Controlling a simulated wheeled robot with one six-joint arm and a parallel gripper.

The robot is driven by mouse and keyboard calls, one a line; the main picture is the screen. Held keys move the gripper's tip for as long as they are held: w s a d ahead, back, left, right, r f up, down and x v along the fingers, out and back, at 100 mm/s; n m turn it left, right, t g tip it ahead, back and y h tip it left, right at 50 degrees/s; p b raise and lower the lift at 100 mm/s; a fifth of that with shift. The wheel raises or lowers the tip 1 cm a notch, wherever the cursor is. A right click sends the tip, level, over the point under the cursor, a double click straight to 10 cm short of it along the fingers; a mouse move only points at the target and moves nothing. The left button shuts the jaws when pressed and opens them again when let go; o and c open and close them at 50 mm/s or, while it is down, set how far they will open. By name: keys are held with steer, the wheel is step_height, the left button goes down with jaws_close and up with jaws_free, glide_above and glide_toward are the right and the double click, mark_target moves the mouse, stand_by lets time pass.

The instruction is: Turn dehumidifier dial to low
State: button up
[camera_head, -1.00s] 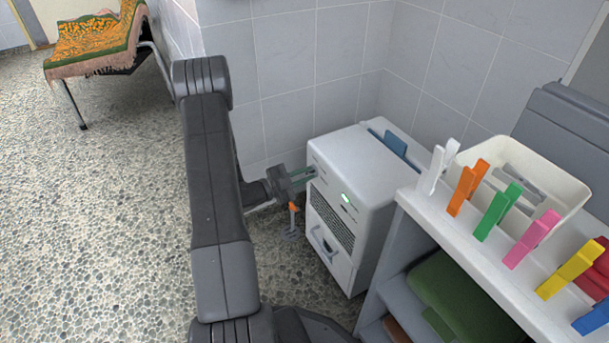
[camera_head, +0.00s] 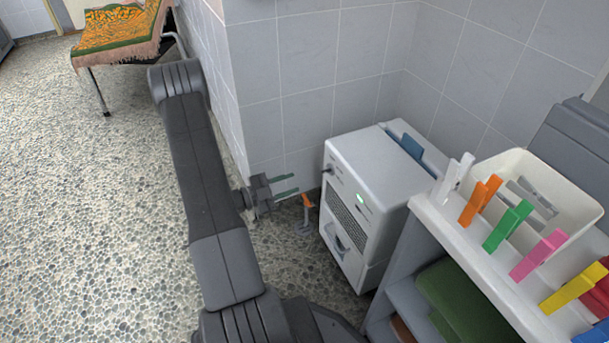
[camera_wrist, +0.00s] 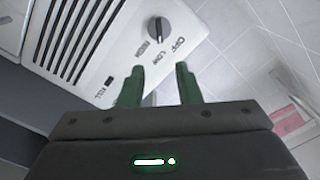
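The white dehumidifier (camera_head: 370,165) stands on the floor against the tiled wall in the head view. Its dark round dial (camera_wrist: 160,30) shows at the top of the wrist view, on the white front panel, with OFF, LOW and other labels around it. A light mark shows on the dial; which label it points at is hard to tell. The dial is a small dark spot in the head view (camera_head: 327,171). My gripper (camera_head: 295,184) is just left of the panel. Its two green fingers (camera_wrist: 158,77) are spread and empty, apart from the dial.
A shelf (camera_head: 450,232) with colored clips and a cream bin (camera_head: 575,220) stands at the right. An orange-topped item (camera_head: 307,203) is beside the dehumidifier. A cot with a patterned towel (camera_head: 115,35) is at the back left. Pebbled floor is open on the left.

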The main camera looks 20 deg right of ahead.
mark_target(325, 171)
steer(key=shift+s+a, duration=0.1)
steer(key=shift+a, duration=1.25)
steer(key=shift+d, duration=0.15)
steer(key=d+b, duration=0.1)
steer(key=d, duration=0.3)
steer(key=d+b, duration=0.1)
steer(key=d, duration=0.4)
steer(key=w+d+b, duration=0.1)
steer(key=d, duration=0.3)
steer(key=shift+d, duration=0.3)
